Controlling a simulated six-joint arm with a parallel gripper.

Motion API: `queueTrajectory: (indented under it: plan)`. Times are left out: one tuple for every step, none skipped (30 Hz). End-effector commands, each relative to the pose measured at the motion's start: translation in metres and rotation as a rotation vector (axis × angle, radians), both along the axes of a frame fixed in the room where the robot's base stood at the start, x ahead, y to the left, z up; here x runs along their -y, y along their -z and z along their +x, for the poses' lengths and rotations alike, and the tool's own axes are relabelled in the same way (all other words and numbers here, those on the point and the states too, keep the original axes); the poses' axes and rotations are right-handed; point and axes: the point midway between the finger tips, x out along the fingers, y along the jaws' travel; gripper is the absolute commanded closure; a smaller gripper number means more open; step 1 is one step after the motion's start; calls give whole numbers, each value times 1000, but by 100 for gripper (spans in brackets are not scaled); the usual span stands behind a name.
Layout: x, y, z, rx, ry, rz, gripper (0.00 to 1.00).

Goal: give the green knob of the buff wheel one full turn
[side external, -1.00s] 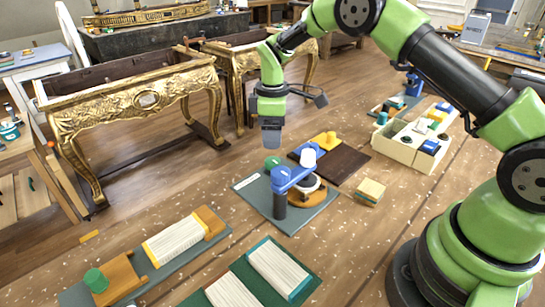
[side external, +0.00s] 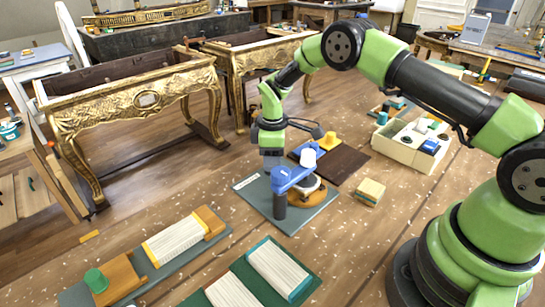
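The buffing device stands on a grey base plate (side external: 250,187) in mid-floor. It has a blue arm (side external: 283,177) on a dark post, a white cap (side external: 308,158) and a pale, dark-edged wheel (side external: 309,184) over an orange-brown block. My gripper (side external: 272,160) points down at the plate's far left part, just left of the blue arm. Its grey fingers cover the place of the green knob, which is hidden now. I cannot tell whether the fingers touch the knob, or how far apart they are.
A dark brown board (side external: 342,165) and a yellow piece (side external: 328,141) lie behind the device. A yellow block (side external: 369,191) and a cream box (side external: 405,152) stand right. Gilt console tables (side external: 135,115) stand behind.

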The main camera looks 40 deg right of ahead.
Motion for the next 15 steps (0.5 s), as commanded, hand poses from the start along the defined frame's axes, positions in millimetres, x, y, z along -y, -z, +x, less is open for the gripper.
queueTrajectory:
  plan:
    - [0,0,0,-1,1,1,85]
    - [0,0,0,-1,1,1,85]
    - [0,0,0,-1,5,1,85]
    - [0,0,0,-1,14,0,85]
    - [0,0,0,-1,30,0,85]
    - [0,0,0,-2,60,0,85]
    - [0,0,0,-2,89,0,85]
    - [0,0,0,-3,119,-1,85]
    - [0,0,0,-3,159,-1,85]
    - [0,0,0,-3,187,-1,85]
    - [0,0,0,-3,211,-1,85]
    - [0,0,0,-4,239,-2,85]
    - [0,0,0,-4,256,-2,85]
    - [0,0,-1,-4,267,-2,85]
    - [0,0,-1,-4,277,-1,85]
